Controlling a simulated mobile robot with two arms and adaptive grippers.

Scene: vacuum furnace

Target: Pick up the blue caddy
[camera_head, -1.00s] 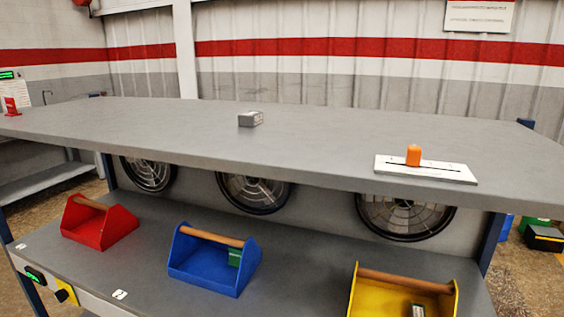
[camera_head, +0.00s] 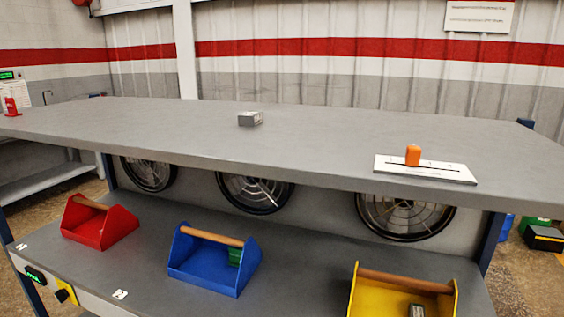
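The blue caddy (camera_head: 205,274) stands upright on the lower shelf, in the middle of the head view. It has a wooden bar handle (camera_head: 212,237) across its top and a green item (camera_head: 235,256) inside at its right end. Neither of my grippers shows in the head view, so nothing of mine is seen touching the caddy.
A red caddy (camera_head: 112,231) stands left of the blue one, and a yellow caddy (camera_head: 440,305) stands right, cut by the bottom edge. The grey upper tabletop (camera_head: 330,140) overhangs the shelf behind them. It holds a small grey box (camera_head: 250,119) and a white plate with an orange knob (camera_head: 413,155).

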